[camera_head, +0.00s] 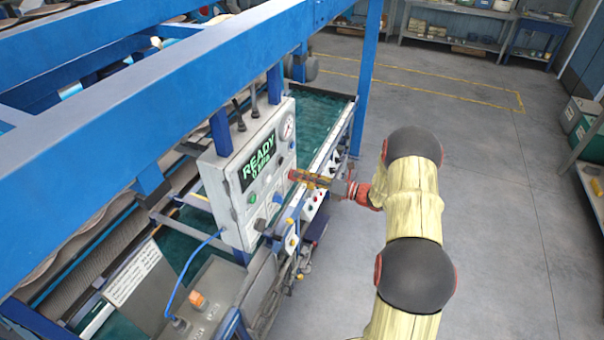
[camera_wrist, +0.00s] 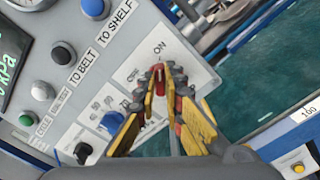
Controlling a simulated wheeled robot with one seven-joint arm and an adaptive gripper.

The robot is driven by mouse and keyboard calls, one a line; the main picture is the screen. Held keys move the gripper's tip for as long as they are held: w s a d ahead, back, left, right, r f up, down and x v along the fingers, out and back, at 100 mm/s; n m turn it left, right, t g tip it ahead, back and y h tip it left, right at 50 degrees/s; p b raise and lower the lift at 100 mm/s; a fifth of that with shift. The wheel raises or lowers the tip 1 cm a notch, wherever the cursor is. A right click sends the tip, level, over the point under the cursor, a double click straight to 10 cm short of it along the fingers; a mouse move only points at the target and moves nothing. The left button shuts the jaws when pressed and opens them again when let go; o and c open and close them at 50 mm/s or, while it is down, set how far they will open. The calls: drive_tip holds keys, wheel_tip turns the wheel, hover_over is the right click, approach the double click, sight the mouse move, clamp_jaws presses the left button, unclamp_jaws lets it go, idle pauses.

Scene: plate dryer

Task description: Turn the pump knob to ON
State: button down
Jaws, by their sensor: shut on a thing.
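The pump knob (camera_wrist: 159,74) is small and red and sits on the grey panel below the printed word ON in the wrist view. Its pointed end faces roughly toward that word; its exact angle is partly hidden by my fingers. My gripper (camera_wrist: 161,86), with yellow fingers and dark ribbed pads, is shut on the knob, one finger on each side. In the head view my gripper (camera_head: 294,176) reaches from the right to the right edge of the control panel (camera_head: 232,217), where the knob is hidden. The panel's display (camera_head: 257,163) reads READY and 0 kPa.
Close by on the panel are a blue knob (camera_wrist: 112,121), a black knob (camera_wrist: 83,152) and a blue button (camera_wrist: 94,8) by the TO SHELF label. A blue beam (camera_head: 190,70) crosses above the panel. Open grey floor (camera_head: 500,220) lies to the right.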

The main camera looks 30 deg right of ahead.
drive_tip(key=shift+m, duration=0.3)
drive_tip(key=c, duration=2)
unclamp_jaws()
drive_tip(key=shift+o, duration=0.5)
drive_tip(key=v, duration=1.2)
drive_tip(key=shift+d, duration=0.1)
